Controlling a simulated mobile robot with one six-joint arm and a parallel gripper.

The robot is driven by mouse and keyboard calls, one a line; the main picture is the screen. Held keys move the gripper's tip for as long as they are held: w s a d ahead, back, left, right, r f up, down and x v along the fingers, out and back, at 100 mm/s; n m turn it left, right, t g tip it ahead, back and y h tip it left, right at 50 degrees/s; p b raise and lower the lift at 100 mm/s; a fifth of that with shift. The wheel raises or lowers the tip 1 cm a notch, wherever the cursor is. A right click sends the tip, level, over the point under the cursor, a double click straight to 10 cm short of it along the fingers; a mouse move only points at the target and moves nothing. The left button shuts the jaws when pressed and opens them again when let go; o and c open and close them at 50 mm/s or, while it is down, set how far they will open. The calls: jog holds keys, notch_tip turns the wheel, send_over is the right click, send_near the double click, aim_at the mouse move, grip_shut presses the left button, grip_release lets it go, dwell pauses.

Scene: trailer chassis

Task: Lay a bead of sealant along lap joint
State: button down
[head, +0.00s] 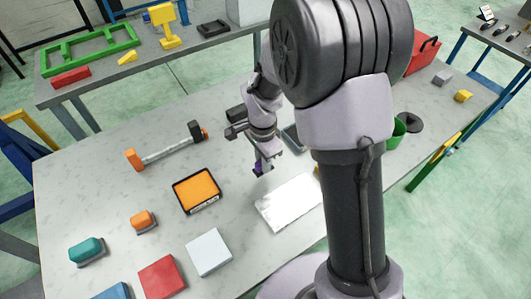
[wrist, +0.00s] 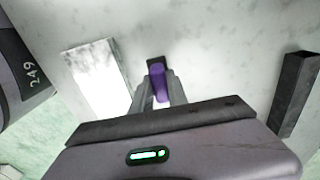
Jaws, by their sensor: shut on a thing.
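My gripper (head: 263,166) is over the middle of the grey table, fingers pointing down, shut on a small purple thing (head: 258,168). In the wrist view the purple thing (wrist: 158,84) sits between the fingertips (wrist: 159,96), with a dark end beyond it. I cannot tell whether it is the sealant tool or whether it touches the table. A flat white plate (head: 287,204) lies to the right and nearer; in the wrist view the plate (wrist: 98,76) is left of the fingers. I see no clear lap seam or bead on it. My arm hides part of its right side.
An orange-topped black tray (head: 197,191) lies left of my gripper, with an orange-ended bar (head: 166,147) behind. Nearer are red (head: 162,277) and pale (head: 208,252) squares and a teal block (head: 87,250). A green cup (head: 397,132) is right of my arm. A dark bar (wrist: 294,92) lies right of the fingers.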

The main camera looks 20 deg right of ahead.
jog(key=w, duration=0.2)
jog(key=w+d, duration=0.1)
jog(key=w, duration=0.3)
jog(key=shift+d+f, duration=0.35)
jog(key=shift+d+f+b, duration=0.1)
jog(key=shift+f+b, duration=1)
jog(key=shift+f, duration=0.75)
jog(key=c, duration=1.3)
grip_release()
jog(key=s+a+r+n+t+p, duration=0.1)
jog(key=s+r+p, duration=0.1)
jog(key=r, duration=0.8)
jog(key=s+r+n+t+p, duration=0.1)
jog(key=s+r+p, duration=0.15)
jog(key=r, duration=0.85)
jog(key=s+a+r+n+t+y, duration=0.1)
jog(key=s+r+n+t, duration=0.1)
jog(key=s, duration=0.8)
jog(key=s+a+r+n+t+y, duration=0.1)
jog(key=s+r+n, duration=0.4)
jog(key=s, duration=0.5)
jog(key=shift+s+a+r+n+t, duration=0.3)
jog(key=shift+a+n+t, duration=0.1)
jog(key=shift+a+n, duration=0.1)
jog(key=shift+f+b, duration=0.1)
jog(key=shift+b, duration=0.2)
